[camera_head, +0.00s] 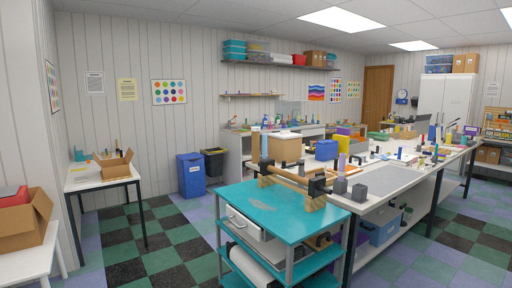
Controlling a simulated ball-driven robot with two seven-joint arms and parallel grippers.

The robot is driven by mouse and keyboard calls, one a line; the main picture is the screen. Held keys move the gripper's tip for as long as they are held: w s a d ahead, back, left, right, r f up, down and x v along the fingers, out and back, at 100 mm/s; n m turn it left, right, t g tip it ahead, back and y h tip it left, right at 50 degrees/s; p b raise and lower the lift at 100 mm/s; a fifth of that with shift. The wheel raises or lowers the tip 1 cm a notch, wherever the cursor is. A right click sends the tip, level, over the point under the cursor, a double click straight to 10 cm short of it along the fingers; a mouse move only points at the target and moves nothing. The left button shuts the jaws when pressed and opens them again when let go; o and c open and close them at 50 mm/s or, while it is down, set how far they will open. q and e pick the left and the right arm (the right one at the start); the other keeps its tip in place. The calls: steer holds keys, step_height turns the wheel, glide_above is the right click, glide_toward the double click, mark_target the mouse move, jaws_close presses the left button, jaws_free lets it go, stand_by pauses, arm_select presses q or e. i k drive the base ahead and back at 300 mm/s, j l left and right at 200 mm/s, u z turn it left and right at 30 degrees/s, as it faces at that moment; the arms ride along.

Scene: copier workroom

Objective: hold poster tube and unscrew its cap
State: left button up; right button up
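A tan poster tube (289,174) lies level on the teal cart (258,207) in the lower middle of the head view. It rests across two striped wooden cradles, a left one (265,182) and a nearer right one (313,203). A dark piece (318,186) sits at the tube's right end and looks like its cap, but it is too small to be sure. The left end is partly hidden among dark parts. Neither of my grippers shows in this view.
A long white worktable (385,183) with many small items stands just behind and right of the cart. A grey block (359,192) sits near its front corner. A blue bin (191,175) stands by the back wall. The checkered floor left of the cart is clear.

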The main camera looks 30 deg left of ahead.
mark_target(255, 135)
steer(key=i+j+u, duration=0.3)
steer(key=j+u, duration=0.15)
steer(key=i+j+u, duration=0.5)
steer(key=i+u, duration=0.35)
steer(key=i+j+u, duration=0.3)
steer(key=i, duration=0.6)
steer(key=i+u, duration=0.35)
steer(key=i, duration=0.55)
steer(key=i+z, duration=0.2)
steer(key=i, duration=0.3)
steer(key=i+z, duration=0.2)
steer(key=i, duration=0.25)
steer(key=i+j+z, duration=0.2)
steer(key=i, duration=0.3)
steer(key=i+j+z, duration=0.2)
steer(key=i, duration=0.3)
steer(key=l, duration=0.1)
